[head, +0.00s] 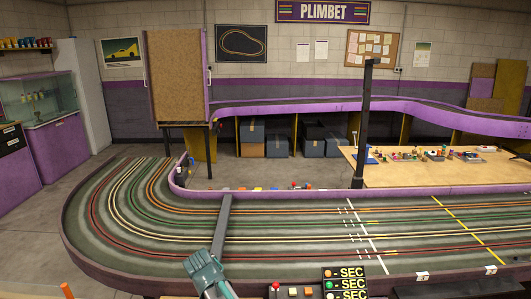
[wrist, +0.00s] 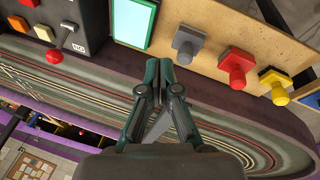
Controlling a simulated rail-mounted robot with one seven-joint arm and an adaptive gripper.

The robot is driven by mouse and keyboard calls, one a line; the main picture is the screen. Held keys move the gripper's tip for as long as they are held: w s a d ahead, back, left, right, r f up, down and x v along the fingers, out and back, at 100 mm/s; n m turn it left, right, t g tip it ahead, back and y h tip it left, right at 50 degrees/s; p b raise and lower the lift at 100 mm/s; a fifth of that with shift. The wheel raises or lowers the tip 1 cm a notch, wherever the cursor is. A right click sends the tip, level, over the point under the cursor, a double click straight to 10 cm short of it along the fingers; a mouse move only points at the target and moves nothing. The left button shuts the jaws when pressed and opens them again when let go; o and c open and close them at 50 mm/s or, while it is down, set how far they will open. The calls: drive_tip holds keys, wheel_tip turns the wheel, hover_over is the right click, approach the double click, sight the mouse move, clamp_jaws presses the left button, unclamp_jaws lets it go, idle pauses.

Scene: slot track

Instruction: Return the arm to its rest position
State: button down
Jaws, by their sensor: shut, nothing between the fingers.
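My gripper (wrist: 158,72) is in the middle of the wrist view, its two dark green fingers together with nothing between them. Its tips are near the wooden panel edge, below a lit screen (wrist: 134,20) and a grey button (wrist: 187,43) in the picture. I cannot tell whether they touch anything. In the head view a teal part of my arm (head: 206,272) is at the bottom, left of centre, over the near edge of the slot track (head: 130,235). The fingertips are hard to make out there.
The wrist view shows a red button (wrist: 236,63), a yellow button (wrist: 273,82) and a red-knobbed lever (wrist: 56,55). The head view shows a "SEC" sign (head: 345,284) at the front, a dark post (head: 362,130) and a wooden table (head: 440,178) with small items beyond the track.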

drive_tip(key=s+d+f+g, duration=0.2)
drive_tip(key=s+d+f, duration=0.55)
drive_tip(key=f, duration=0.45)
drive_tip(key=s+d+f+g, duration=0.2)
drive_tip(key=s+d+f, duration=0.4)
drive_tip(key=d+f, duration=0.4)
drive_tip(key=s+d+f+m+g, duration=0.1)
drive_tip(key=s+d+f, duration=0.3)
drive_tip(key=s, duration=0.5)
drive_tip(key=s+d+f+m+g+y, duration=0.1)
drive_tip(key=s+d+f+g, duration=0.2)
drive_tip(key=s, duration=0.5)
drive_tip(key=s+d+f+m+g+y, duration=0.1)
drive_tip(key=s+d+f+g, duration=0.1)
drive_tip(key=s+d+f, duration=0.4)
drive_tip(key=s, duration=0.3)
drive_tip(key=shift+s+f+m, duration=0.3)
drive_tip(key=shift+f+m, duration=0.05)
drive_tip(key=shift+m, duration=0.05)
drive_tip(key=shift+a, duration=0.1)
